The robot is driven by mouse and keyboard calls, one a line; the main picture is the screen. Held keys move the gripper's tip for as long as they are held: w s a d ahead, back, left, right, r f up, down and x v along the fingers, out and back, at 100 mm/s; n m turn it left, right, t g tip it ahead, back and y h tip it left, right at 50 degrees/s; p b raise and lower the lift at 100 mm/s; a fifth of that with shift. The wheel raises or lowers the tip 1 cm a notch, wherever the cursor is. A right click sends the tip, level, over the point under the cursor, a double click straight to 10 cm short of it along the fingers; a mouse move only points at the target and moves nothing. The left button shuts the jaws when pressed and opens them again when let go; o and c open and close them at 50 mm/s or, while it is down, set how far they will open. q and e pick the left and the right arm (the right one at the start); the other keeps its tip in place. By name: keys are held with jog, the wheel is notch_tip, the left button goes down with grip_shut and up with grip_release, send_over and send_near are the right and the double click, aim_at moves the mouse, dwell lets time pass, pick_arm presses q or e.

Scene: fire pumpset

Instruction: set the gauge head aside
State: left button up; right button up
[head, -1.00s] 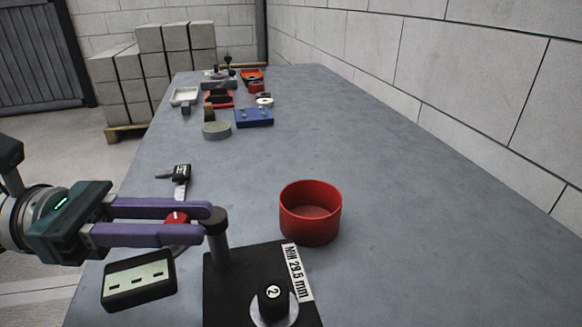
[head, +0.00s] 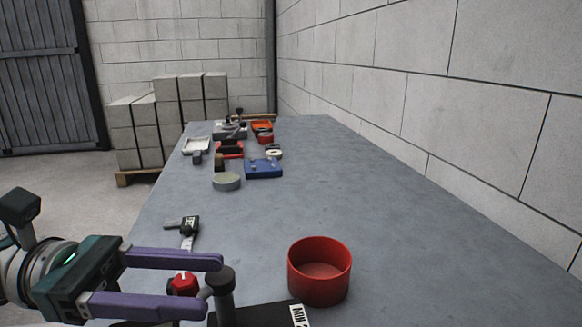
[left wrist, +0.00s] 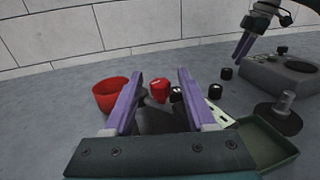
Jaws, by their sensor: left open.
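My left gripper (head: 212,285) is open in the head view, its two purple fingers apart near a grey post with a dark round cap (head: 222,283). A red knob-like piece (head: 183,284) shows between the fingers, and it also shows past them in the left wrist view (left wrist: 160,90). A dark grey piece (left wrist: 160,121) lies between the fingers there; contact is unclear. I cannot tell which piece is the gauge head. My right gripper (left wrist: 243,46) shows only in the left wrist view, finger gap unclear.
A red open cup (head: 320,272) stands right of the post, near a black plate (head: 262,314) with a white label. A grey disc (head: 226,181), a blue block (head: 264,168) and several parts stand farther back. The table's right side is clear.

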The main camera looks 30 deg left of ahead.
aim_at(183, 279)
pick_arm(q)
notch_tip(183, 279, up, 20)
jog(key=p, duration=0.7)
pick_arm(e)
notch_tip(183, 279, up, 7)
jog(key=shift+r, duration=0.2)
